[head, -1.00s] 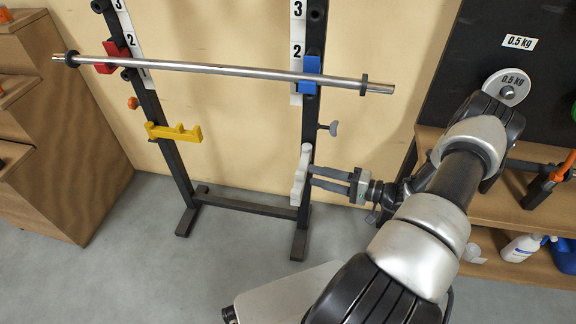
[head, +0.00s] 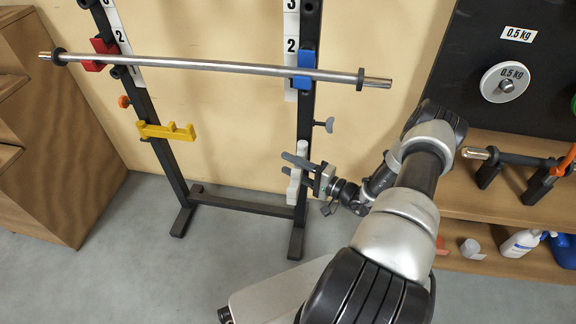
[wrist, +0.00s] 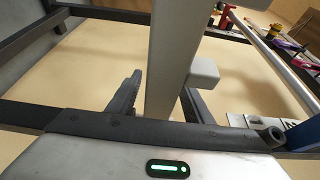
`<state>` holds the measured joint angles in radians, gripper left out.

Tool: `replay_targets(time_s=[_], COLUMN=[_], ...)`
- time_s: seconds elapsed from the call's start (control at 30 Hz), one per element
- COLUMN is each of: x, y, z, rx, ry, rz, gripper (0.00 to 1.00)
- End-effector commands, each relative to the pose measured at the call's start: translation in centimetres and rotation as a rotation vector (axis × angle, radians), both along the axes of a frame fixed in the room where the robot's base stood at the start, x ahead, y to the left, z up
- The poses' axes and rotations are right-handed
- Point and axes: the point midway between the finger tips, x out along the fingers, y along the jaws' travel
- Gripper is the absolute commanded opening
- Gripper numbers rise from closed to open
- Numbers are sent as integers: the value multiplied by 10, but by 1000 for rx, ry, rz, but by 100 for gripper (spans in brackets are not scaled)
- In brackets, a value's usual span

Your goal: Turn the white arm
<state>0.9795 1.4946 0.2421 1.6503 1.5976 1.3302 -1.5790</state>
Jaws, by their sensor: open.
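The white arm (head: 301,149) hangs roughly upright on the right post of the rack, below the blue holder, in the head view. My gripper (head: 288,163) is open, with its two dark fingers reaching across the white arm from the right. In the wrist view the white arm (wrist: 168,65) runs up between the fingers, with a short block sticking out on its right side. The left finger (wrist: 125,98) is close beside it; the right finger is partly hidden. I cannot tell whether either finger touches it. The fingers hide part of the arm in the head view.
A steel bar (head: 210,67) lies across the red holder (head: 98,55) and blue holder (head: 305,70). A yellow arm (head: 166,131) sticks out from the left post. A grey knob (head: 324,125) is just above my gripper. Wooden shelves (head: 500,200) stand on the right.

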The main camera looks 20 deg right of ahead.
Motion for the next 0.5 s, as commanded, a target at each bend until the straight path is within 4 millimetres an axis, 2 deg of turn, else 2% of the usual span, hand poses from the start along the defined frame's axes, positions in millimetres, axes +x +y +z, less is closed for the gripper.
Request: replay_targets(time_s=[0.13,0.4,0.43,0.5], x=[8,9,9,9], y=[5,6,6,6], z=[0,0,0,0], rx=[-1,-1,-1,-1], ry=[1,1,1,1], rz=[1,0,0,0], gripper=[46,46,44,33])
